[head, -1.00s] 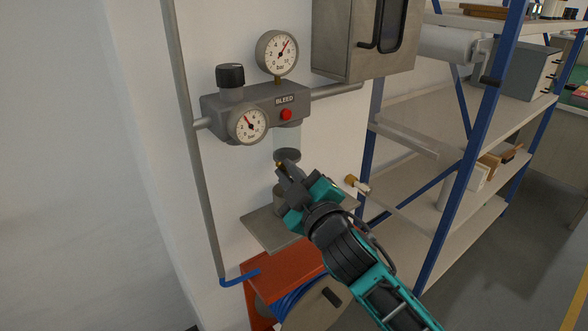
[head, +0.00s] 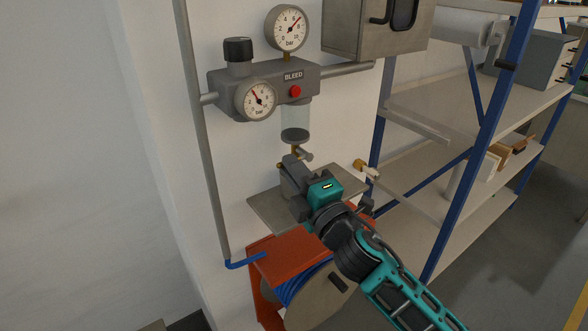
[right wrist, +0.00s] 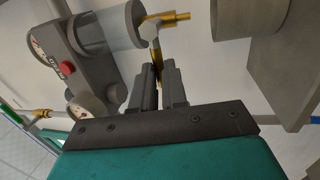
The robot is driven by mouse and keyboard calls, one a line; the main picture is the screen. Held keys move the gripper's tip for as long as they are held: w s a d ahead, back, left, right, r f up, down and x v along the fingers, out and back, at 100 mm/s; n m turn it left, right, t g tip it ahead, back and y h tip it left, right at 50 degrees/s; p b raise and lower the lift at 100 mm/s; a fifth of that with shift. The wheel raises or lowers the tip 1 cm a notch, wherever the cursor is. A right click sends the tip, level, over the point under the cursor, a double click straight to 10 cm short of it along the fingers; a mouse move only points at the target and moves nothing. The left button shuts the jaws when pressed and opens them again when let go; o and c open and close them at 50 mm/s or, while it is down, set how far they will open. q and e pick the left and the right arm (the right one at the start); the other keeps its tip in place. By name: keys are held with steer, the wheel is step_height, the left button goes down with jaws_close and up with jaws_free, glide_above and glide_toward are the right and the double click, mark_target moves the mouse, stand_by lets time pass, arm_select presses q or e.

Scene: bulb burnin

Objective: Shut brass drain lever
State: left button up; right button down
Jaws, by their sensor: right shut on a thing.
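The brass drain lever (right wrist: 158,58) shows in the right wrist view between my right gripper's fingers (right wrist: 159,82). It runs from a small grey valve body (right wrist: 153,30) with a brass spout (right wrist: 178,18). This valve hangs below the clear bowl (head: 296,118) of the grey regulator unit (head: 262,88). In the head view my right gripper (head: 291,166) is just under the bowl and shut on the lever; its fingers and wrist hide most of the lever there. My left gripper is not in view.
A grey ledge (head: 270,212) on the wall lies under the gripper, with a cup (right wrist: 250,14) mostly hidden in the head view. A red hose reel (head: 262,272) is below. A brass-tipped pipe fitting (head: 361,165) and blue-framed shelving (head: 468,155) are to the right.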

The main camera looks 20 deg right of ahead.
steer(key=shift+f+n, duration=0.1)
steer(key=shift+n, duration=0.2)
steer(key=c, duration=1.2)
jaws_free()
steer(key=shift+o, duration=0.2)
steer(key=b+v, duration=0.2)
steer(key=v, duration=1.1)
steer(key=shift+w, duration=0.1)
